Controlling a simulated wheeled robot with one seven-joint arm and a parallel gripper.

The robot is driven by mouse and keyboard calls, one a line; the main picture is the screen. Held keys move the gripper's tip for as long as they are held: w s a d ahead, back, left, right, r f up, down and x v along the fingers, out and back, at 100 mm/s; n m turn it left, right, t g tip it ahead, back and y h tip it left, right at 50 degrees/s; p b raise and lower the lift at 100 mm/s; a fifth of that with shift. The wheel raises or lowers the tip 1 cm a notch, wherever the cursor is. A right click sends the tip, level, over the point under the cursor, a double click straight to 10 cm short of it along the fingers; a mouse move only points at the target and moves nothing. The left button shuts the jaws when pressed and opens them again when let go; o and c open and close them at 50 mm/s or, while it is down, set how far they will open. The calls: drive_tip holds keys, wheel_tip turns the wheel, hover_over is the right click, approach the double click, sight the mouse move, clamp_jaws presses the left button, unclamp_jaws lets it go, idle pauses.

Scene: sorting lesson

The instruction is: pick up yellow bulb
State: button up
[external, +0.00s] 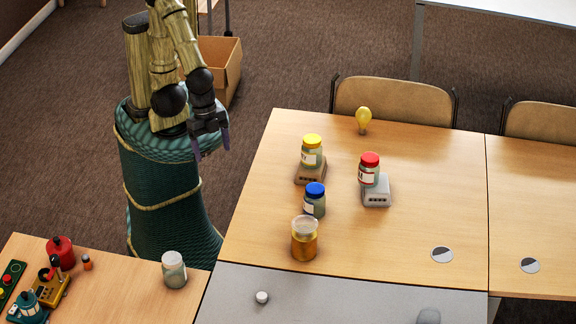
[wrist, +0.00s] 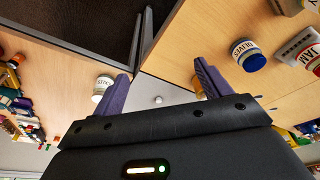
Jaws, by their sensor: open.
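The yellow bulb (external: 363,119) stands upright near the far edge of the wooden table (external: 400,240), in front of a chair. I do not see it in the wrist view. My gripper (external: 212,152) hangs at the left in the external view, beyond the table's left edge and well apart from the bulb. In the wrist view its two fingers (wrist: 161,75) are spread, with nothing held between them.
A blue-lidded jar (external: 314,200) and an amber jar (external: 304,240) stand nearer. The table's right part is mostly clear.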

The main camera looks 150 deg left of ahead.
drive_tip(key=w+a+m+t+y+b, duration=0.15)
drive_tip(key=w+a, duration=0.35)
drive_tip(key=a, duration=0.5)
drive_tip(key=w+a+t+y+b, duration=0.3)
drive_tip(key=w+a, duration=0.1)
drive_tip(key=a, duration=0.6)
drive_tip(key=s+a+r+m+t+y+b, duration=0.1)
drive_tip(key=s+a+m+y+b, duration=0.15)
drive_tip(key=a, duration=0.95)
drive_tip(key=s+a+m+t+y+b, duration=0.2)
drive_tip(key=s+a+m+y, duration=0.1)
drive_tip(key=a, duration=0.9)
drive_tip(key=s+a+r+m+t+y+b, duration=0.15)
drive_tip(key=s+a+m+b, duration=0.25)
drive_tip(key=s+a+m, duration=0.6)
drive_tip(key=s+d+f+m+t+b, duration=0.1)
drive_tip(key=s+m+t+b, duration=0.15)
drive_tip(key=s, duration=0.45)
drive_tip(key=s+f+m+t+b, duration=0.1)
drive_tip(key=s+m, duration=0.3)
drive_tip(key=s, duration=0.4)
drive_tip(key=shift+h, duration=0.55)
wheel_tip(320, 180, down, 18)
drive_tip(key=shift+w+f+p, duration=0.1)
drive_tip(key=shift+f+p, duration=0.15)
drive_tip(key=shift+p, duration=0.15)
drive_tip(key=shift+d, duration=0.1)
